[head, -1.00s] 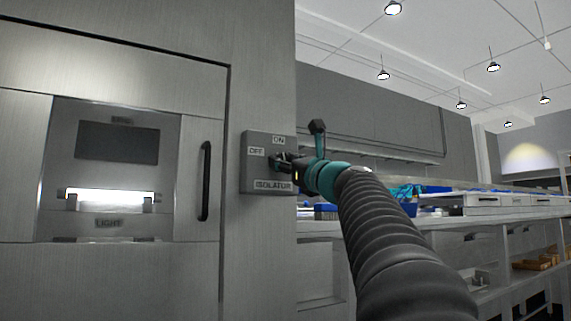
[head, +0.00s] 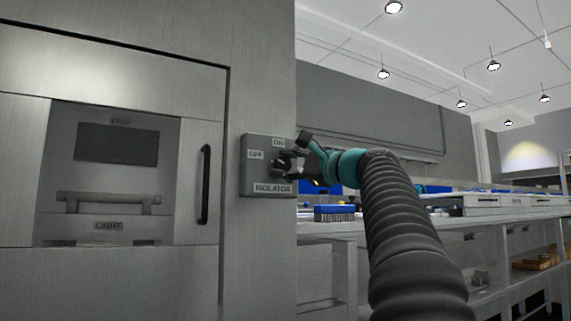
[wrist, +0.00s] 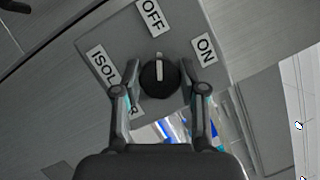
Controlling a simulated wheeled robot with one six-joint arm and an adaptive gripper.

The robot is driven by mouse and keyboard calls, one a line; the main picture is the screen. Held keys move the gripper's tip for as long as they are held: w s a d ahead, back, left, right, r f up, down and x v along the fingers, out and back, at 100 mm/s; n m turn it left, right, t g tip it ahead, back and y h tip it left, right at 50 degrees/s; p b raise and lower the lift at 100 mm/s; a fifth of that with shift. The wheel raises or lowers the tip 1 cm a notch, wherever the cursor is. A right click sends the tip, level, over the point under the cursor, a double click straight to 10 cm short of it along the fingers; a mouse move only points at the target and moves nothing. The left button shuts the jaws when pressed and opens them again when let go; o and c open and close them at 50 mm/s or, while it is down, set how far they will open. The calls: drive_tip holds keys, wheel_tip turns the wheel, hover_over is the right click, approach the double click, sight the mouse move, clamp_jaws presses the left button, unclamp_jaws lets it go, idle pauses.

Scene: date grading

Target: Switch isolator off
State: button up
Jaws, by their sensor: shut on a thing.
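The grey isolator box (head: 247,178) is on the steel cabinet's front near its right edge, with labels OFF, ON and ISOLATOR. It also fills the middle of the wrist view (wrist: 112,42). Its round dark knob (wrist: 158,88) has a white pointer line that points at the OFF label (wrist: 152,16); the ON label (wrist: 204,51) is to the right. My gripper (head: 283,163) is at the knob, its fingers on either side of it, shut on it. In the head view my gripper mostly hides the knob.
The cabinet has a recess with an unlit tube lamp (head: 110,198) above a LIGHT label, and a black vertical handle (head: 206,185). At right, a long bench (head: 390,228) holds a blue crate (head: 335,212) and trays. Shelves lie below it.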

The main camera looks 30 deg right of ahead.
drive_tip(key=shift+n+g, duration=0.3)
drive_tip(key=shift+n, duration=0.3)
drive_tip(key=o, duration=1.1)
drive_tip(key=shift+o, duration=0.2)
drive_tip(key=v, duration=1.2)
